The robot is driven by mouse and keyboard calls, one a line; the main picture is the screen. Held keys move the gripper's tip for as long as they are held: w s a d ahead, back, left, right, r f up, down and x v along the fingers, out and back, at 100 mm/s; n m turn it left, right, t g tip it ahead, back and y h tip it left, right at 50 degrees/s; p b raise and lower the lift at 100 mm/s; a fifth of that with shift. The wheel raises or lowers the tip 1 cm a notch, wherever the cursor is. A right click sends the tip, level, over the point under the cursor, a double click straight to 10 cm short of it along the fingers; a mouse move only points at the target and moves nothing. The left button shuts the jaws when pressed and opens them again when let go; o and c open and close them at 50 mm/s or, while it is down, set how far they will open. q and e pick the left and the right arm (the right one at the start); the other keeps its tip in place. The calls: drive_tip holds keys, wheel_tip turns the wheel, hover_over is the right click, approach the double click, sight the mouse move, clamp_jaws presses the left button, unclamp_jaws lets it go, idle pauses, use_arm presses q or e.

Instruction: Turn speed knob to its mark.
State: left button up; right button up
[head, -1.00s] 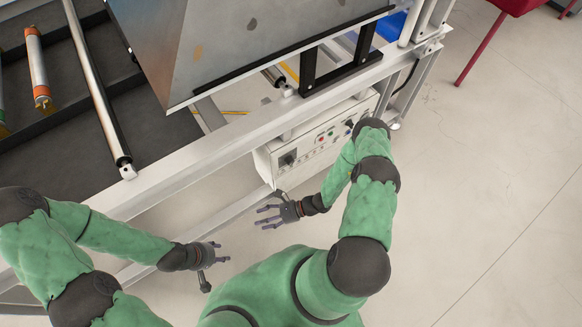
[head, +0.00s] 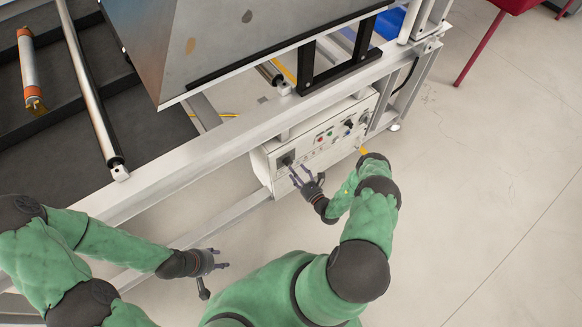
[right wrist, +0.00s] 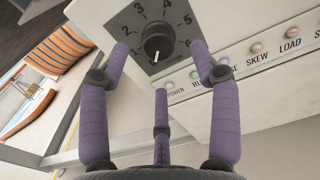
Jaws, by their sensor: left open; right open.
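The speed knob (right wrist: 158,45) is a round black knob on a dark square dial plate (right wrist: 136,22) with numbers around it. In the right wrist view its white pointer line points down toward the bottom of the dial. The knob also shows in the head view (head: 287,160) at the left end of the white control box. My right gripper (right wrist: 160,62) is open, its purple fingers on both sides of the knob and a third finger below; I cannot tell whether they touch it. My left gripper (head: 222,265) is open and empty, low over the floor to the left.
The white control box (head: 265,170) carries a row of coloured buttons (head: 330,133) and another black knob (head: 349,124). It hangs under the frame rail (head: 200,147). A large metal panel (head: 230,40) stands above. Open floor (head: 470,210) lies to the right.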

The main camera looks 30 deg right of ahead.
sight(290, 165)
drive_tip(key=shift+w+a+b, duration=0.2)
drive_tip(key=shift+w+b, duration=0.25)
drive_tip(key=shift+w, duration=1.75)
drive_tip(key=c, duration=1.1)
